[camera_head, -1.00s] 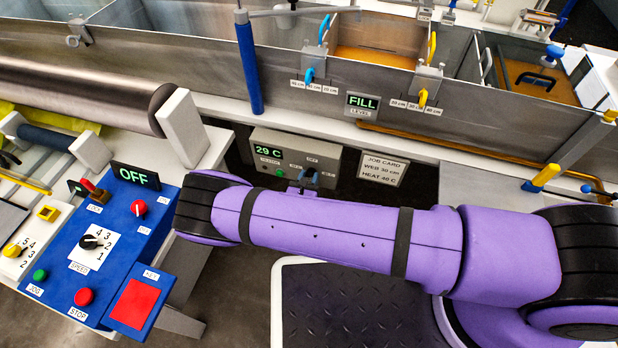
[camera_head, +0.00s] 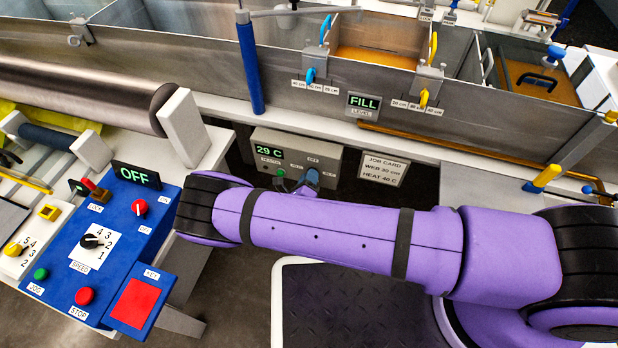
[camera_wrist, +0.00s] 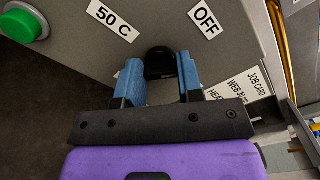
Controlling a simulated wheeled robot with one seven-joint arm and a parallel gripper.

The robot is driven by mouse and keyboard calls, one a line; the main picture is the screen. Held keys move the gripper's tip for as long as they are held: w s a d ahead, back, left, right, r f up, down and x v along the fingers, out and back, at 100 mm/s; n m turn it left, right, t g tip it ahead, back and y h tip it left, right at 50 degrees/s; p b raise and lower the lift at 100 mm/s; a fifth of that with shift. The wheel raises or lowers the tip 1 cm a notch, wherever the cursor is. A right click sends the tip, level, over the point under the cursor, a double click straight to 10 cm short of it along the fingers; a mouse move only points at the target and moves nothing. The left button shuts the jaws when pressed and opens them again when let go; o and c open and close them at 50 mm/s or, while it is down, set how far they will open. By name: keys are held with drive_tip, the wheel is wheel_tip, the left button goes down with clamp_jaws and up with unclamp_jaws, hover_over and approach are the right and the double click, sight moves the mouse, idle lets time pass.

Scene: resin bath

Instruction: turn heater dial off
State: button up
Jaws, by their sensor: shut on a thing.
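The heater box (camera_head: 262,136) is a grey unit under the bath front, and its display reads 29 C. Its black dial (camera_wrist: 159,62) shows in the wrist view between my two blue fingers, below labels 50 C (camera_wrist: 112,18) and OFF (camera_wrist: 204,18). My gripper (camera_wrist: 161,76) is shut on the dial, one finger on each side. In the head view my gripper (camera_head: 304,181) is at the box's lower right and hides most of the dial. I cannot tell which mark the dial points to.
A green button (camera_wrist: 22,22) is on the box beside the dial. A job card (camera_head: 383,169) reading HEAT 40 C hangs to the right. A blue control panel (camera_head: 100,235) with OFF display, knobs and buttons stands at the left. The bath wall (camera_head: 440,120) rises behind the box.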

drive_tip(key=n, duration=0.7)
drive_tip(key=shift+f, duration=0.15)
idle(0.4)
drive_tip(key=o, duration=0.9)
drive_tip(key=shift+o, duration=0.2)
drive_tip(key=v, duration=1.1)
